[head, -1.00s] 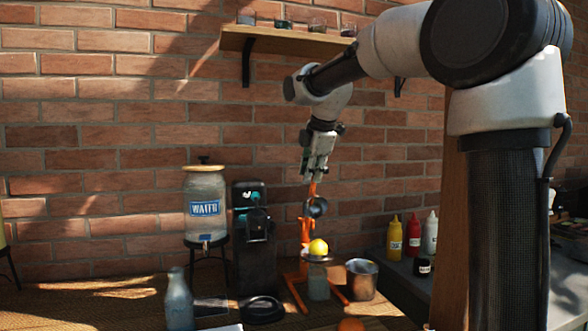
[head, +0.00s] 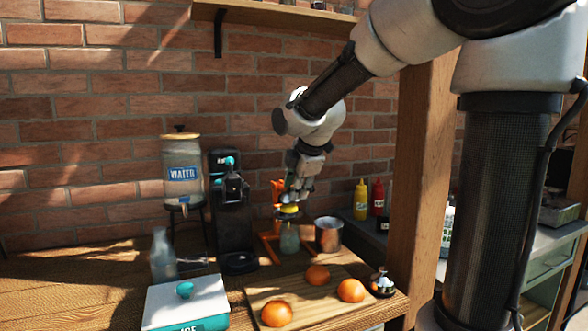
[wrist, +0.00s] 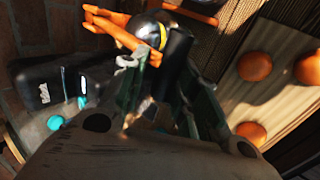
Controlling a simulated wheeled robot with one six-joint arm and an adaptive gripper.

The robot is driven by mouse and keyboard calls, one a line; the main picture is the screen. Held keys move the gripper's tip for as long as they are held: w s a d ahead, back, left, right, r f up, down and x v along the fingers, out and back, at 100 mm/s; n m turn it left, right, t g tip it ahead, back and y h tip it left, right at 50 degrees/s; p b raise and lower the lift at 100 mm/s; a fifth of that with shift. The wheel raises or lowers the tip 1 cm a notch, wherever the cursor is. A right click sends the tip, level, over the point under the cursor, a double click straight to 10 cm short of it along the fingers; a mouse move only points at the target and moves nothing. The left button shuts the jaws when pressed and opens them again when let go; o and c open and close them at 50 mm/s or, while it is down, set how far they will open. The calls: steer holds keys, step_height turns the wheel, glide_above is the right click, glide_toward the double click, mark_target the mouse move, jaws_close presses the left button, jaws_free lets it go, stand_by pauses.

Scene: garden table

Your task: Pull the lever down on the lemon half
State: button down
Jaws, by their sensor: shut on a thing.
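The orange press (head: 277,190) stands at the back of the table. Its orange frame also shows in the wrist view (wrist: 108,28). The yellow lemon half (head: 289,210) sits on the press above a glass jar (head: 289,240). The dark pressing cup (wrist: 148,30) is lowered at the lemon, with a yellow edge beside it; whether it bears on the lemon is hard to tell. My gripper (head: 292,196) is low, just above the lemon. In the wrist view its fingers (wrist: 168,85) are shut on the black lever handle (wrist: 178,50).
A metal cup (head: 328,235) stands close right of the press. A black machine (head: 232,215) and a water dispenser (head: 183,172) stand left. An ice box (head: 187,305) is front left.

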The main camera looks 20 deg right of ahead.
steer(key=f, duration=0.2)
steer(key=s+f, duration=0.1)
steer(key=f, duration=0.2)
steer(key=shift+s+f, duration=0.15)
steer(key=shift+f, duration=0.2)
steer(key=c, duration=2.2)
jaws_free()
steer(key=shift+w+f, duration=0.25)
steer(key=shift+f, duration=0.25)
steer(key=o, duration=0.5)
steer(key=shift+w+f, duration=0.1)
steer(key=shift+f, duration=0.05)
steer(key=shift+o, duration=0.2)
steer(key=o, duration=0.9)
steer(key=shift+o, duration=0.2)
